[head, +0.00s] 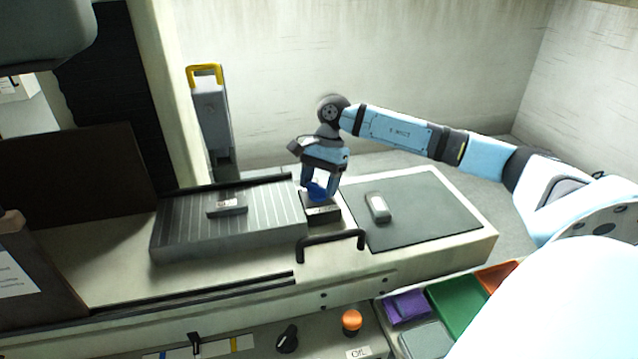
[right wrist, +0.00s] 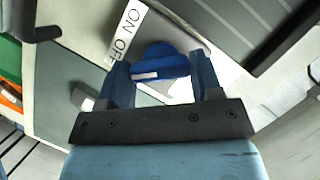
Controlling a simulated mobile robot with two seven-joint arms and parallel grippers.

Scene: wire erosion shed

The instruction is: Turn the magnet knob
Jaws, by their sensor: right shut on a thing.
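The magnet knob (head: 316,191) is blue and sits on a small dark block at the right end of the grey ribbed magnet plate (head: 180,236). My right gripper (head: 320,187) points down over it, with its fingers closed on the knob. In the right wrist view the blue knob (right wrist: 160,60) lies between the two fingertips of the gripper (right wrist: 160,78), with a white mark on its near side. A white ON OFF label (right wrist: 127,33) shows beside the knob. My left gripper is not in view.
A small grey part (head: 240,210) rests on the plate. A dark mat (head: 430,212) to the right carries a grey block (head: 378,207). A black handle (head: 330,241) rises in front of the knob. Purple (head: 406,307) and green (head: 461,302) bins stand at the lower right.

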